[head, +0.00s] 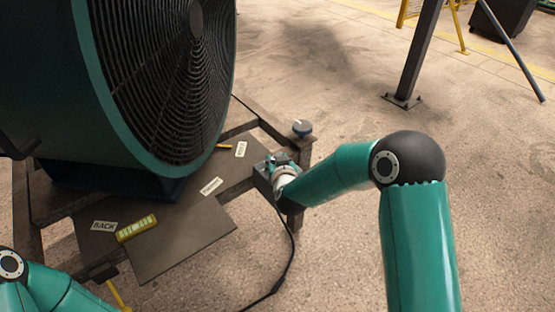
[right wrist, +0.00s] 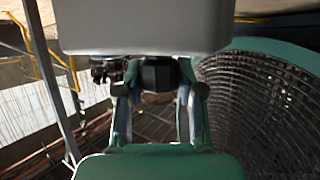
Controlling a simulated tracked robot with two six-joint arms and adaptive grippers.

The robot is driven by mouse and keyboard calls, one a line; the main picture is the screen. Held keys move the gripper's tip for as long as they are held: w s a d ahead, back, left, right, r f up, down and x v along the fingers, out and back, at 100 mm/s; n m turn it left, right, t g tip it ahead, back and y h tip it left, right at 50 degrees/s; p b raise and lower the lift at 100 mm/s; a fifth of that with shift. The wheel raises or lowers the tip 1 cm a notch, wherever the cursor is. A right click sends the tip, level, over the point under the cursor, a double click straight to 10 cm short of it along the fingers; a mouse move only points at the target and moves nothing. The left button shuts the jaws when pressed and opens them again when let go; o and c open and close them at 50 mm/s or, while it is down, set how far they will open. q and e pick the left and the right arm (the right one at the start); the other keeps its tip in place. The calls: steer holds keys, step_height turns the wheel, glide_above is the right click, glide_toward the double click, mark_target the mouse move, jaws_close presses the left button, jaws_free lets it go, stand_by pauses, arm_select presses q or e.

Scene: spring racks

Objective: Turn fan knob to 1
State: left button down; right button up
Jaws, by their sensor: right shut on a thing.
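The large fan (head: 150,80), with a teal rim and dark round grille, stands at the left in the head view. Its grille also shows at the right of the right wrist view (right wrist: 265,105). A small grey control box (head: 262,178) sits at the rack's right edge. My right gripper (head: 280,163) is at this box, shut on a small part there that I take to be the fan knob. The fingers and arm hide the knob's face, so its setting cannot be read. Only part of my left arm shows at the lower left; its gripper is out of view.
A dark metal rack (head: 243,103) carries a brown board (head: 170,250) with white labels, one reading BACK, and a yellow level-like block (head: 137,228). A round blue-grey cap (head: 302,128) is at the rack corner. A black cable (head: 285,265) runs down.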

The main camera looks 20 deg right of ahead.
steer(key=m+g+h+p, duration=0.1)
steer(key=m+h, duration=0.1)
steer(key=m+h+p, duration=0.2)
steer(key=h, duration=0.1)
steer(key=shift+a+r+g, duration=0.1)
steer(key=shift+r+g, duration=0.05)
steer(key=shift+g, duration=0.25)
steer(key=shift+m+g+h+p, duration=0.6)
steer(key=shift+m+h+p, duration=0.2)
steer(key=shift+m+h, duration=0.4)
steer(key=o, duration=1.2)
steer(key=shift+c, duration=0.2)
steer(key=v, duration=1.1)
steer(key=shift+s+a+r, duration=0.15)
steer(key=shift+s, duration=0.1)
